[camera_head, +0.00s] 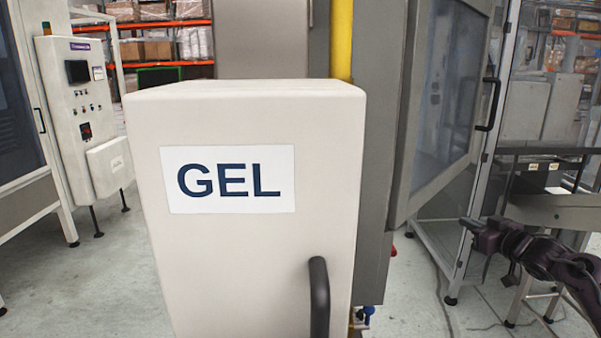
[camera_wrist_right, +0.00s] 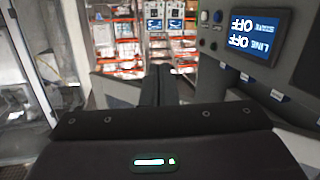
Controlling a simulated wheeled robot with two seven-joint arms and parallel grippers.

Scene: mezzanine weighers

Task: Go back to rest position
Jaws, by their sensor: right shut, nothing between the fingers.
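My right gripper (camera_head: 470,222) is at the right of the head view, its arm coming in from the right edge. Its fingers are shut with nothing held, in front of the grey machine frame. In the right wrist view the closed fingers (camera_wrist_right: 159,85) point away from the camera over the dark wrist body. My left gripper is not in either view.
A white cabinet (camera_head: 240,255) labelled GEL, with a black handle (camera_head: 319,297), fills the middle. A control cabinet (camera_head: 80,110) stands at left. A glazed machine door (camera_head: 445,95) is at right. In the wrist view a screen (camera_wrist_right: 250,32) reads LINE OFF, upside down.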

